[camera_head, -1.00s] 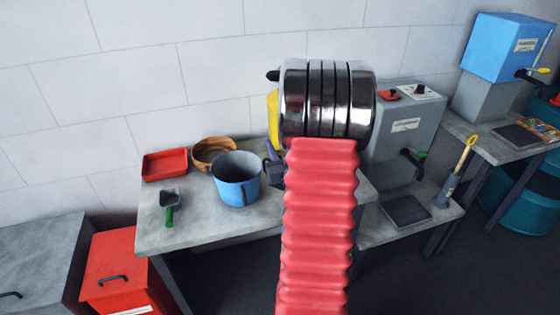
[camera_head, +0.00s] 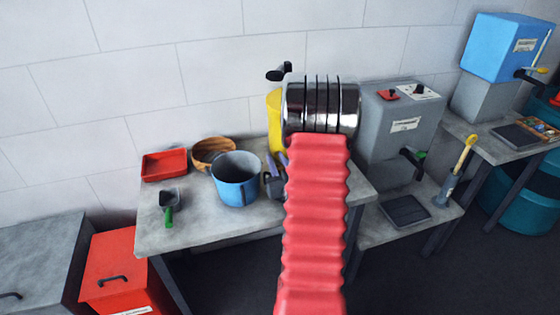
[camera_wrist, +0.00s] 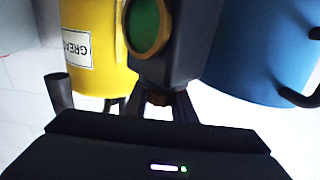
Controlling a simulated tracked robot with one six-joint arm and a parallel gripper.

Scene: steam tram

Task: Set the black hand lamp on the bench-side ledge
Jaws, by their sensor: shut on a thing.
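The black hand lamp (camera_wrist: 176,50) fills the upper middle of the wrist view, its round green lens facing left. My gripper (camera_wrist: 160,103) is shut on the lamp's lower part; the exact contact is dark. In the head view the lamp (camera_head: 272,187) shows as a small dark shape on or just above the workbench (camera_head: 235,228), right of the blue pot. My red, ribbed arm hides most of my gripper (camera_head: 281,163) there. A lower grey ledge (camera_head: 374,237) adjoins the bench's right side; whether it is the bench-side ledge, I cannot tell.
The blue pot (camera_head: 236,180) and the yellow grease container (camera_head: 274,122) flank the lamp closely. A wooden bowl (camera_head: 213,152), red tray (camera_head: 164,164) and green-handled scoop (camera_head: 168,205) are on the bench. A grey machine (camera_head: 400,130) and dark pad (camera_head: 405,211) occupy the lower ledge.

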